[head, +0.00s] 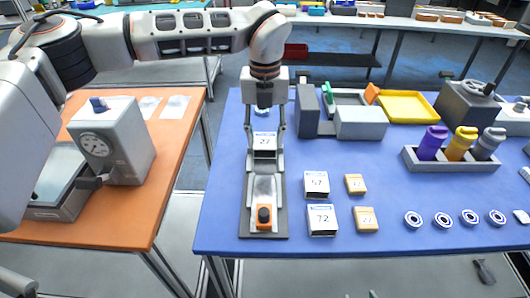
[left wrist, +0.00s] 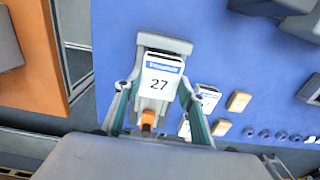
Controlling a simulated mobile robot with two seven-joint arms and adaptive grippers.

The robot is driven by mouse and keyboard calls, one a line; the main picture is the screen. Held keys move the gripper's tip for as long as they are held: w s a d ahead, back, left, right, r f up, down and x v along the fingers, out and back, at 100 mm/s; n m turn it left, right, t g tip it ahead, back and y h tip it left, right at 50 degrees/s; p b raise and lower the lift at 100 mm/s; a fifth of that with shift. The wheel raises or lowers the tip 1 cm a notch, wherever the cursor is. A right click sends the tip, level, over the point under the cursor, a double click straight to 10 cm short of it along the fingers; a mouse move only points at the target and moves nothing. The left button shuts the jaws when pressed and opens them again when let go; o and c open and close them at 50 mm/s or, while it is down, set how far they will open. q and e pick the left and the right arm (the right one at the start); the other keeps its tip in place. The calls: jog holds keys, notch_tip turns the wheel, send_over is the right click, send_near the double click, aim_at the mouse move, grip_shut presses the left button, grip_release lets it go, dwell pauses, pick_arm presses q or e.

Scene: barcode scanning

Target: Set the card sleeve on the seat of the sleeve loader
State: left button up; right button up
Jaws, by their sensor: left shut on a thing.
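The card sleeve, a white box marked 27 (head: 264,141), is between the fingers of my left gripper (head: 265,136), which is shut on it. In the left wrist view the sleeve (left wrist: 160,84) shows its label face-on between the two fingers (left wrist: 158,92). The sleeve loader (head: 282,219) is a dark grey base with a pale channel and an orange knob (head: 264,214), on the blue table. The sleeve is at the loader's far end; whether it touches the seat I cannot tell. My right gripper is not in view.
White boxes marked 57 (head: 317,184) and 72 (head: 321,218) and small tan boxes (head: 355,184) stand right of the loader. Grey blocks (head: 307,110) and a yellow tray (head: 407,106) are behind. A bottle rack (head: 450,164) is at right. An orange table (head: 178,150) is at left.

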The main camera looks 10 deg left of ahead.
aim_at(265, 141)
pick_arm(q)
jog(key=shift+f, duration=3)
jog(key=shift+f, duration=0.15)
jog(key=o, duration=0.8)
notch_tip(265, 141, up, 12)
jog(key=shift+r+b, duration=0.2)
jog(key=shift+b, duration=0.1)
